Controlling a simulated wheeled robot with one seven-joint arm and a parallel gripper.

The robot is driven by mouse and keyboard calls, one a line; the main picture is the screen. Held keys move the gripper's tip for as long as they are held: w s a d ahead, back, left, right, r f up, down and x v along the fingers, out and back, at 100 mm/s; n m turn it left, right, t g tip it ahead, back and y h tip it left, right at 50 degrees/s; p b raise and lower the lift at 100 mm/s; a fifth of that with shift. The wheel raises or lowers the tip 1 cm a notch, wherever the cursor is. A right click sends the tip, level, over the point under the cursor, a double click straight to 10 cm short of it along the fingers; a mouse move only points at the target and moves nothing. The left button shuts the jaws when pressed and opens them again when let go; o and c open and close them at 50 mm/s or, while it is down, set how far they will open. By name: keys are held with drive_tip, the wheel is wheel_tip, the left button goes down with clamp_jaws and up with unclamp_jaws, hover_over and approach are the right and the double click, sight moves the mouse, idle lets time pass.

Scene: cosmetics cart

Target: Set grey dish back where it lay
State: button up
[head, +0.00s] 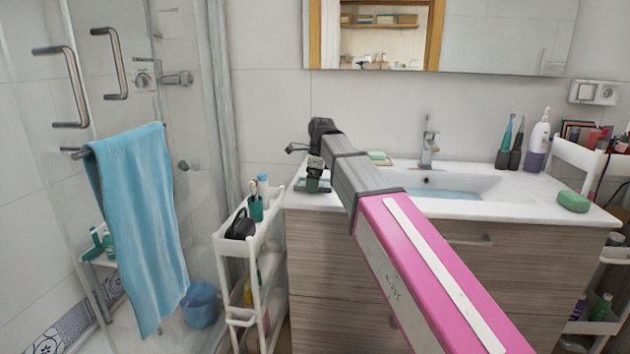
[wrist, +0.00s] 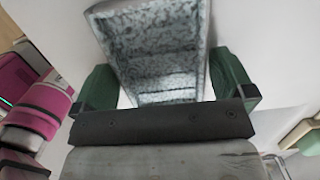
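The grey dish (wrist: 155,45), marbled and ridged inside, fills the middle of the wrist view between the two dark green fingers of my gripper (wrist: 167,82). The fingertips appear to meet its left and right edges, so I take the gripper as shut on it. The dish's near end is hidden behind the dark palm. In the head view my gripper (head: 314,182) points down over the left end of the white sink counter. The dish (head: 300,188) shows there as a thin dark grey shape low at the counter surface; whether it touches the counter is unclear.
The white counter (head: 300,203) has its left edge close by, with a white trolley (head: 222,245) beyond. A green soap on a pale dish (head: 378,157) and the tap (head: 428,145) stand right of my gripper. Bottles (head: 537,140) and a green item (head: 573,201) are farther right.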

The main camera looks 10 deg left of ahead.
wheel_tip(320, 180, up, 12)
drive_tip(key=d, duration=0.1)
drive_tip(key=shift+d, duration=0.3)
idle(0.3)
drive_tip(key=shift+s+r, duration=0.1)
idle(1.2)
